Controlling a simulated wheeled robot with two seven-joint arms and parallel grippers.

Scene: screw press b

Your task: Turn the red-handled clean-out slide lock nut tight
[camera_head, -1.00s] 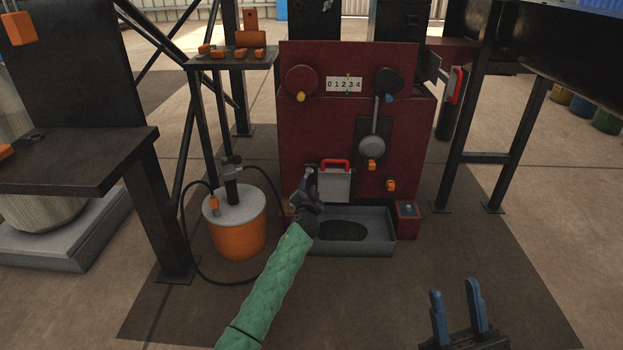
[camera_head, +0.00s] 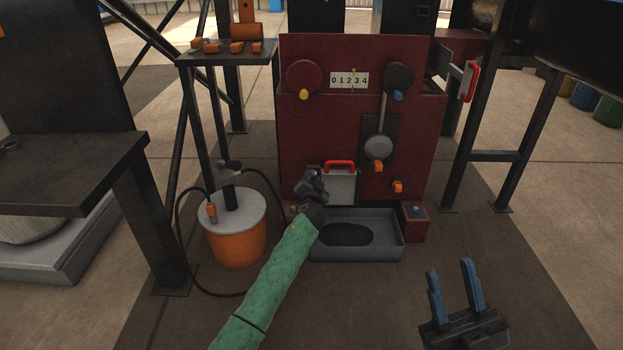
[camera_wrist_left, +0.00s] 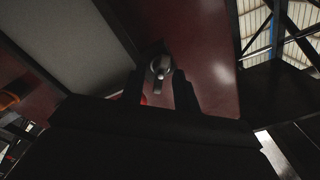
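The clean-out slide (camera_head: 339,188) is a pale plate with a red handle (camera_head: 340,163), low on the front of the dark red press. My left gripper (camera_head: 310,176) is at the plate's left edge, and its wrist hides the lock nut in the head view. In the left wrist view, the small grey lock nut (camera_wrist_left: 161,68), with a lever-like tab, shows between the dark fingertips of my left gripper (camera_wrist_left: 160,80). Gaps show beside the nut, so the fingers look open around it. Contact cannot be told. My right gripper (camera_head: 452,290) is open and empty at lower right.
A grey tray (camera_head: 390,250) lies on the floor below the slide. An orange drum (camera_head: 237,243) with a hose stands left of my left arm. A small red box (camera_head: 414,222) stands right of the tray. Floor at the right front is clear.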

